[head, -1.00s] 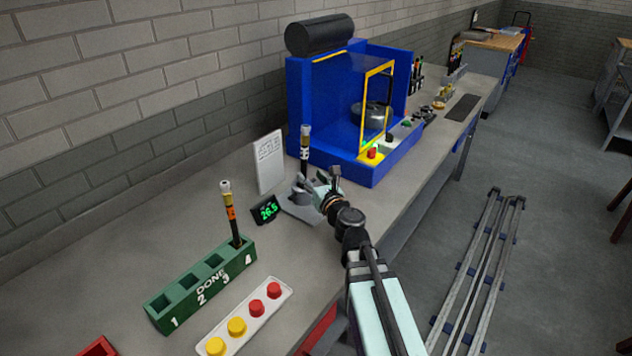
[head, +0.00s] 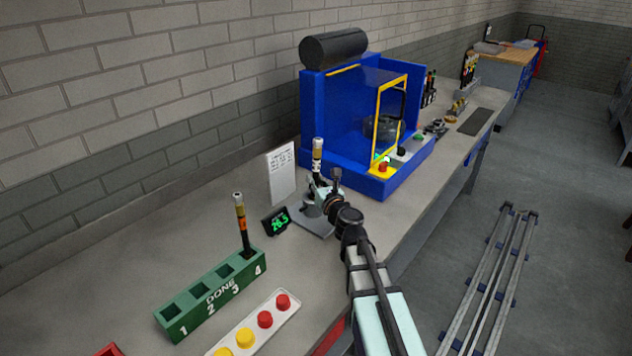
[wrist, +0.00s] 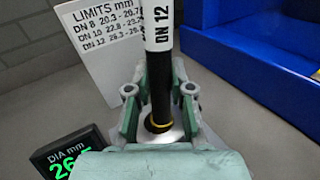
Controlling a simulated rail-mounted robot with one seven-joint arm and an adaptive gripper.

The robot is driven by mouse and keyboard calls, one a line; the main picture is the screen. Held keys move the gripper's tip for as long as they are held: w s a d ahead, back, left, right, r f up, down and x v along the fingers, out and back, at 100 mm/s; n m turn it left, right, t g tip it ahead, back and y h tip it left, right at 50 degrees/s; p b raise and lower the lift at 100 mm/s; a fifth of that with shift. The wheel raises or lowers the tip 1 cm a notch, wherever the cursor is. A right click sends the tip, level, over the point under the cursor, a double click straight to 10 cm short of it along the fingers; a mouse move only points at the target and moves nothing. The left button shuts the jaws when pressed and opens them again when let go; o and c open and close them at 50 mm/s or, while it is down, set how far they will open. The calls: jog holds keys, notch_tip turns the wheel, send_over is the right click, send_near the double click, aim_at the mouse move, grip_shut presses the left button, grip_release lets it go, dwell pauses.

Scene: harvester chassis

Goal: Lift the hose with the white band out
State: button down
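The hose with the white band (head: 317,157) is black and stands upright in the grey measuring stand (head: 312,222). In the wrist view its white band (wrist: 158,25) reads DN 12, and its lower end sits in a round seat with a yellow ring. My gripper (head: 322,188) is at the hose, below the band. In the wrist view its green fingers (wrist: 162,80) lie on both sides of the hose, with the tips close against it; they look shut on it. The small display (head: 276,221) beside the stand reads about 26.3.
A white limits card (head: 282,173) stands behind the display. The blue machine (head: 335,120) with a yellow-framed door is close to the right of the hose. A green DONE rack (head: 215,297) holds an orange-banded hose (head: 242,225) in slot 4; slots 1 to 3 look empty. Red and yellow buttons (head: 265,319) lie in front.

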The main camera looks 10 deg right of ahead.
aim_at(316, 151)
jog(key=shift+r+p, duration=4.7)
jog(key=shift+r, duration=0.35)
